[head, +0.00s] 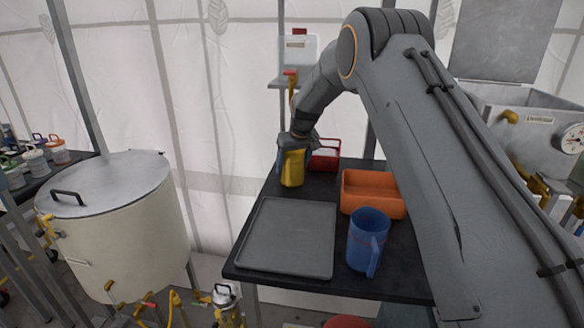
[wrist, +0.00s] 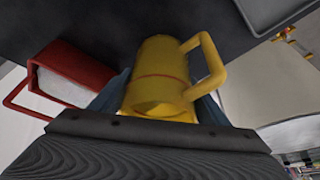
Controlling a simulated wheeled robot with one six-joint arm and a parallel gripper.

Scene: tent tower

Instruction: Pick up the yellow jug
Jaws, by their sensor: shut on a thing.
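The yellow jug (head: 293,168) is at the back left of the dark table in the head view. My gripper (head: 295,148) is over it, with a finger showing at its left side. In the wrist view the yellow jug (wrist: 158,70) fills the middle, its handle to the right. My gripper (wrist: 160,108) is shut on the jug, with blue-grey fingers on both sides of it. Whether the jug's base touches the table is hard to tell.
A red caddy (head: 325,155) stands close beside the jug, also in the wrist view (wrist: 75,70). An orange bin (head: 372,207), a blue jug (head: 367,240) and a grey tray (head: 287,238) share the dark table (head: 400,270). A large lidded vat (head: 115,225) stands left.

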